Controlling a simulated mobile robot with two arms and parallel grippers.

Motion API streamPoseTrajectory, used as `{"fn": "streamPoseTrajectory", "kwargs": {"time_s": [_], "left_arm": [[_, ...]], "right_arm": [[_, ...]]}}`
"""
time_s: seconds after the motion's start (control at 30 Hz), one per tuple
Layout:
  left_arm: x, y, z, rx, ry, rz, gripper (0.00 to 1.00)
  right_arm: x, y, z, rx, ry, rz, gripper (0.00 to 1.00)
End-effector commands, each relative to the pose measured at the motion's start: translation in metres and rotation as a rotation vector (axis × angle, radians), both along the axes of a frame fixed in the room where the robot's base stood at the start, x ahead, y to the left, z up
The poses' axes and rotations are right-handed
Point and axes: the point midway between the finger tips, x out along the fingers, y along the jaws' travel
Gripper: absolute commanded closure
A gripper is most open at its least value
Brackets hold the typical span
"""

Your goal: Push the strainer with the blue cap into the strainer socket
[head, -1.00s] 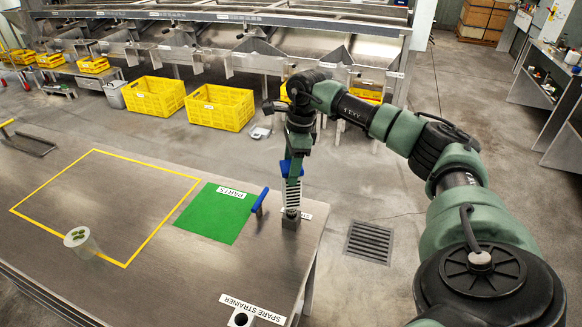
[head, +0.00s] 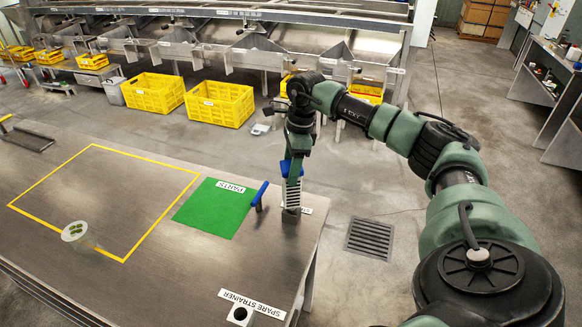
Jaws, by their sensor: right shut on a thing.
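The strainer (head: 292,194) is a pale, slatted, upright piece with a blue cap (head: 287,168) on top. My right gripper (head: 296,161) points down and is shut on it at the cap. The strainer's lower end is at the top of the small grey strainer socket (head: 291,215) near the right end of the steel table. From this angle I cannot tell how deep it sits in the socket. My left gripper is not in view.
A blue-handled lever (head: 260,195) stands just left of the socket, beside the green parts mat (head: 214,212). A spare strainer holder (head: 240,315) is at the front edge. The yellow-outlined area is otherwise bare.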

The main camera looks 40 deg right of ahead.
Motion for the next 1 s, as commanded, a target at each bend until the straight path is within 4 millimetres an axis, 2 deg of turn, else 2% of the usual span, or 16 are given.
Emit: {"fn": "streamPoseTrajectory", "kwargs": {"time_s": [0.97, 1.0], "left_arm": [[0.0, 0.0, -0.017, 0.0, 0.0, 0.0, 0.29], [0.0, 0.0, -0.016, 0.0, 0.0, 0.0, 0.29]], "right_arm": [[0.0, 0.0, -0.025, 0.0, -0.001, 0.0, 0.97], [0.0, 0.0, -0.024, 0.0, -0.001, 0.0, 0.39]]}}
